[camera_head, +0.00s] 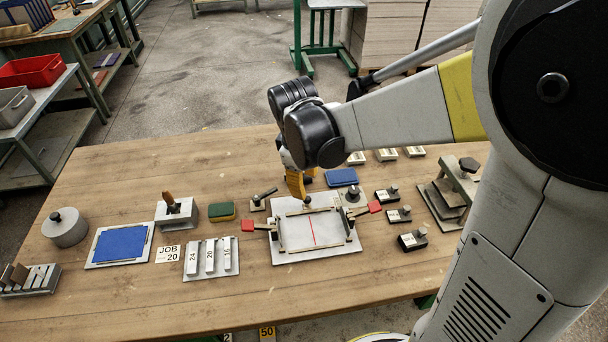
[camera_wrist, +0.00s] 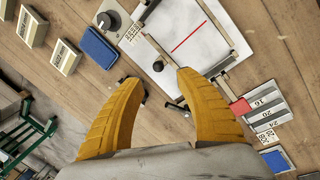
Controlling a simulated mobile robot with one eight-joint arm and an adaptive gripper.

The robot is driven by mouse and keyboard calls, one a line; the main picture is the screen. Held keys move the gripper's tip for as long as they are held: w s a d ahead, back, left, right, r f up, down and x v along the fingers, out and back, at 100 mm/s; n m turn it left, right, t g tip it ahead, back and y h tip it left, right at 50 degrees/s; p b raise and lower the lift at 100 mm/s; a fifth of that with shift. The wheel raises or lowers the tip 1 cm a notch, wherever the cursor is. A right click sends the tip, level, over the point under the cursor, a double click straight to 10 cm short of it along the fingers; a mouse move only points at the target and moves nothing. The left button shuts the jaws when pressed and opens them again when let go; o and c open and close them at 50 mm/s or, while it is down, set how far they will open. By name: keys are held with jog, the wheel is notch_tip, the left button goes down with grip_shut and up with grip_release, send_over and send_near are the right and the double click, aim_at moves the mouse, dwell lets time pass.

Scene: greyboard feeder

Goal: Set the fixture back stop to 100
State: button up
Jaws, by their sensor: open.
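The fixture is a pale plate (camera_head: 335,252) with a framed white sheet and a red line, at the table's middle. In the wrist view its white sheet (camera_wrist: 207,18) is at upper right. The back stop appears to be the bar (camera_head: 318,210) along its far side, with a small dark round knob (camera_head: 307,200) beside it. My gripper (camera_head: 303,190) is over this far edge, its yellow fingers pointing down. In the wrist view my gripper (camera_wrist: 158,80) is open and empty, with the knob (camera_wrist: 158,66) just beyond and between its fingertips. Contact and the scale reading cannot be told.
Red-handled clamps (camera_head: 247,225) (camera_head: 374,206) flank the fixture. A grey dial (camera_head: 352,194) and blue pad (camera_head: 341,177) stand behind right. Numbered blocks (camera_head: 210,258) and a JOB 20 card (camera_head: 168,253) lie left. Labelled blocks (camera_head: 413,240) stand right. The front table strip is clear.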

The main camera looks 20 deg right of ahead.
jog(key=shift+s+a+r, duration=0.1)
jog(key=shift+r, duration=0.65)
jog(key=shift+s+a+r, duration=0.1)
jog(key=shift+r, duration=0.65)
jog(key=s+r+m+t, duration=0.2)
jog(key=s+r+m, duration=0.1)
jog(key=s, duration=0.3)
jog(key=s+r+m+t+y, duration=0.1)
jog(key=s+r+m+t, duration=0.1)
jog(key=s+m, duration=0.4)
jog(key=shift+s+a+r+t+y, duration=0.3)
jog(key=shift+r+t, duration=0.1)
jog(key=shift+t, duration=0.4)
